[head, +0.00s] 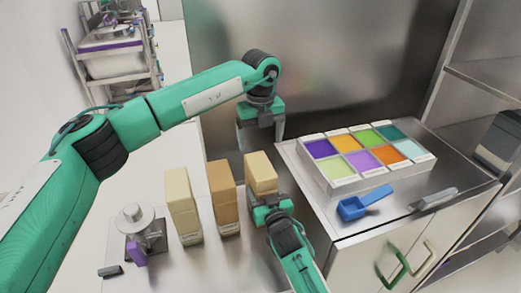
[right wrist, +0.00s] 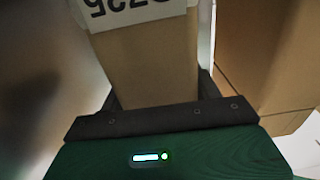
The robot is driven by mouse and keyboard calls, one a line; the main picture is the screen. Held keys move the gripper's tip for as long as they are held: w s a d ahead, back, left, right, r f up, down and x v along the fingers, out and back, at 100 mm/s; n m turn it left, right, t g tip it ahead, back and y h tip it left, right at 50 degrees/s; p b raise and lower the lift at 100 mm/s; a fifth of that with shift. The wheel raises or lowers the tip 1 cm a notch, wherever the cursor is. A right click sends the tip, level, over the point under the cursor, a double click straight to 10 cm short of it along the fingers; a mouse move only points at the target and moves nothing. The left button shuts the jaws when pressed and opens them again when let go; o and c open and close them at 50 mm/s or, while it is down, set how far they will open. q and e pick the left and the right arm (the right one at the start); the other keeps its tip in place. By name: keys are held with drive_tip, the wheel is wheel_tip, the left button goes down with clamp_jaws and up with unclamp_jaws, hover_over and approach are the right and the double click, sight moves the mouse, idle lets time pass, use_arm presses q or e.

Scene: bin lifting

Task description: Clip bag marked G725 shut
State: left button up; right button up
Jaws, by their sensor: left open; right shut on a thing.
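A tan bag (head: 261,170) stands rightmost of three. My right gripper (head: 270,208) is shut on its lower part. In the right wrist view the held bag (right wrist: 150,70) sits between the fingers; its white label (right wrist: 135,10) is upside down and cut off, with characters that fit G725. My left gripper (head: 260,133) is open and empty, pointing down behind and above this bag, apart from it. A grey long object (head: 435,199), perhaps a clip, lies at the right on the steel counter. Whether the bag's top is closed cannot be told.
A pale bag (head: 183,205) and a brown bag (head: 223,198) stand left of the held one. A metal device (head: 140,232) and a small dark block (head: 110,271) are further left. A tray of coloured compartments (head: 345,183) and a blue scoop (head: 362,203) occupy the counter.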

use_arm(q)
drive_tip(key=shift+r, duration=0.3)
use_arm(e)
drive_tip(key=shift+f, duration=0.1)
drive_tip(key=o, duration=1.5)
drive_tip(key=shift+c, duration=0.2)
drive_tip(key=shift+s, duration=0.1)
use_arm(q)
wheel_tip(320, 180, down, 3)
drive_tip(key=b, duration=0.3)
use_arm(e)
drive_tip(key=v, duration=1.3)
drive_tip(key=shift+s, duration=0.35)
drive_tip(key=shift+d, duration=0.1)
